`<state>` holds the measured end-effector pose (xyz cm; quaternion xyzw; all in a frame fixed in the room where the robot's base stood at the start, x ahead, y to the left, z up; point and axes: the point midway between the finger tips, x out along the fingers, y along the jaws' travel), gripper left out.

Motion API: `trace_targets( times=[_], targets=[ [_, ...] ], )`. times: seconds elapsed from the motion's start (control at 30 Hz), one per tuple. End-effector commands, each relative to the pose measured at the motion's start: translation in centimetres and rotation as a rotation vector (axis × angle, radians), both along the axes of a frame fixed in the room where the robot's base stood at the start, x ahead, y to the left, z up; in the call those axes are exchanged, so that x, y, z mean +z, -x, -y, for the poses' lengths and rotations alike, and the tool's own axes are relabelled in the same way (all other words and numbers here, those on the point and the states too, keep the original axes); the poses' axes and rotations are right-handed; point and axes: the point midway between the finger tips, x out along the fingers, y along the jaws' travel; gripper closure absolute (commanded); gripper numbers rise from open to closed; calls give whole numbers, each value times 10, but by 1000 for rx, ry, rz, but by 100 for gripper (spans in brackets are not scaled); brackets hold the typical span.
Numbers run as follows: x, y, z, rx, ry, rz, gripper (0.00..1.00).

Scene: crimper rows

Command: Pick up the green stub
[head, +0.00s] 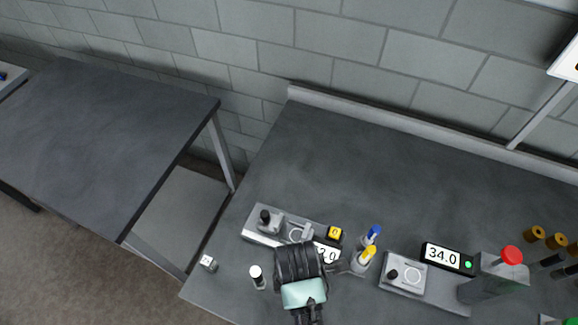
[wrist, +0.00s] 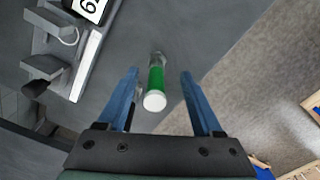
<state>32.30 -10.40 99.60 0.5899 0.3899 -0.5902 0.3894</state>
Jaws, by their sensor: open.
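The green stub (wrist: 156,80) shows in the wrist view, with a white round end toward me and a pale, clear-looking far end. My gripper (wrist: 160,74) is open, with one blue finger on each side of the stub in the picture and a gap on both sides. Neither finger appears to touch it. How far below the fingertips it sits, I cannot tell. In the head view my gripper (head: 300,264) is over the front of the bench and covers part of it. I cannot make out the green stub there.
A grey crimper (head: 267,222) with a yellow tag stands behind my gripper. Blue (head: 373,235) and yellow (head: 365,258) capped stubs stand close on its right. A white-topped stub (head: 257,277) and a small cube (head: 208,263) are left. The back of the bench (head: 370,165) is clear.

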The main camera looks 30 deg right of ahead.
Motion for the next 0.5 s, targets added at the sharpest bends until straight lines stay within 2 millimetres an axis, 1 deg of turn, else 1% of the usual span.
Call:
trace_targets(
  times=[0.2, 0.3, 0.4, 0.5],
  targets=[
    [-23, -7, -9, 1, -1, -3, 33],
    [-37, -8, -9, 0, -1, -3, 33],
    [-44, -8, -9, 0, 0, -1, 33],
    [-47, -8, -9, 0, 0, 0, 33]
  ],
)
